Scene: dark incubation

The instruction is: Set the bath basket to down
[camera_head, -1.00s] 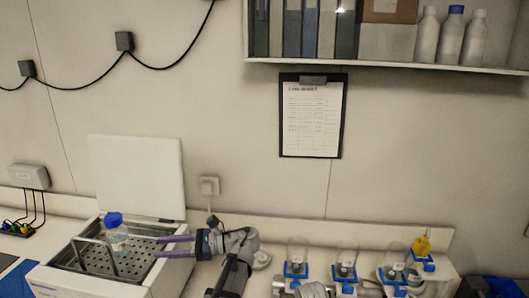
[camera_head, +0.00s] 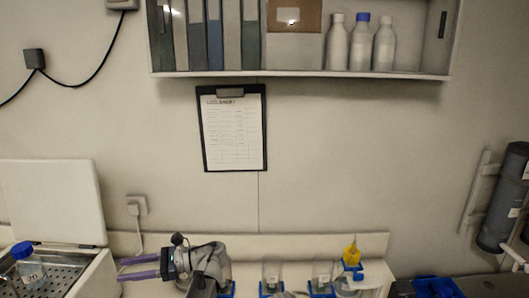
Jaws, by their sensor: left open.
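The bath (camera_head: 98,272) is a white box with a metal inside, cut off by the lower left corner of the head view. Its perforated metal basket (camera_head: 62,278) shows only in part; I cannot tell its height setting. A clear bottle with a blue cap (camera_head: 29,266) stands upright in the basket. My left gripper (camera_head: 121,269) points left with two purple fingers apart. It is open and empty, with its tips by the bath's right edge and apart from the basket's handle. My right gripper is not in view.
A white panel (camera_head: 52,203) stands behind the bath. Several clear vessels in blue holders (camera_head: 322,275) and a yellow-topped item (camera_head: 352,254) stand along the bench to the right. A wall shelf (camera_head: 300,74) holds binders and bottles. Grey cylinders (camera_head: 503,200) hang far right.

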